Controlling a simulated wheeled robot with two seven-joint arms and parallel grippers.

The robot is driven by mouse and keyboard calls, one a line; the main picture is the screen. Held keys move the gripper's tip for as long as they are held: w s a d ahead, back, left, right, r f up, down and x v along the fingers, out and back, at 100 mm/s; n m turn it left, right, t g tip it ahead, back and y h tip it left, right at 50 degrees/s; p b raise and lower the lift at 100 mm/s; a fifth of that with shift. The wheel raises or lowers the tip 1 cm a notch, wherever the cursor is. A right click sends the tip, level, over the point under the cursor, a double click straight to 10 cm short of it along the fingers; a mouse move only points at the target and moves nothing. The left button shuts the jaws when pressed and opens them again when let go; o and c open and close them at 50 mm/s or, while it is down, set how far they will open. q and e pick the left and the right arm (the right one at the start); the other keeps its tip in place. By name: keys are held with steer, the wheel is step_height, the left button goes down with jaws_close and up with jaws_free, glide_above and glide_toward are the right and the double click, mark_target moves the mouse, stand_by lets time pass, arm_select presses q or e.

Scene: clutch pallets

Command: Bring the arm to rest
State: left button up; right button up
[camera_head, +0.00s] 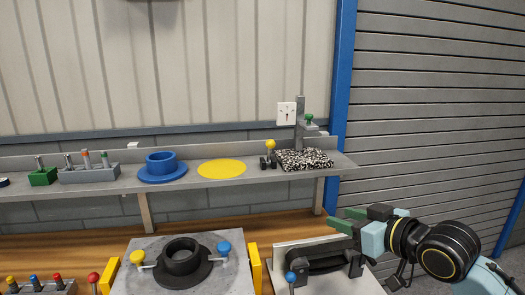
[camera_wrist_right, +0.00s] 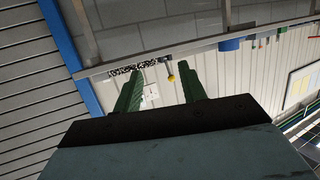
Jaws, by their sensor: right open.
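My right arm comes in from the right in the head view. Its gripper (camera_head: 343,220) has green fingers and is held in the air in front of the shelf, above the right end of the bench. In the right wrist view the two green fingers of the gripper (camera_wrist_right: 165,92) stand apart with nothing between them. The gripper is empty and touches nothing that I can see. My left gripper is not in view.
The grey shelf (camera_head: 110,186) carries a blue flanged part (camera_head: 161,167), a yellow disc (camera_head: 222,169) and a speckled pad (camera_head: 304,160). Below, a grey fixture holds a black flanged ring (camera_head: 182,262). A blue post (camera_head: 341,75) and shutter (camera_head: 440,100) stand at right.

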steer(key=s+f+m+g+h, duration=0.1)
steer(key=s+f+g+h, duration=0.1)
steer(key=s+f, duration=0.5)
steer(key=s+f+m+g+h, duration=0.1)
steer(key=s+f, duration=0.4)
steer(key=f, duration=0.5)
steer(key=s+d+f+m+g+h, duration=0.1)
steer(key=s+d+f+g+h, duration=0.15)
steer(key=s, duration=0.45)
steer(key=s+d+f+m+g+h, duration=0.1)
steer(key=s+f+g, duration=0.1)
steer(key=s+f, duration=0.3)
steer(key=s+d+f+g+h, duration=0.1)
steer(key=s+f+g, duration=0.1)
steer(key=s, duration=0.6)
step_height(320, 180, down, 27)
steer(key=s+b, duration=0.1)
steer(key=s, duration=0.1)
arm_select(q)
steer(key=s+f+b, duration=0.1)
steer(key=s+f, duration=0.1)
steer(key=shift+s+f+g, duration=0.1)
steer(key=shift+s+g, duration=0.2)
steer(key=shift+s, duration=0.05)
arm_select(e)
steer(key=s+d+f+g, duration=0.2)
steer(key=s+d+f, duration=0.1)
steer(key=s+f, duration=1.2)
steer(key=shift+s, duration=0.45)
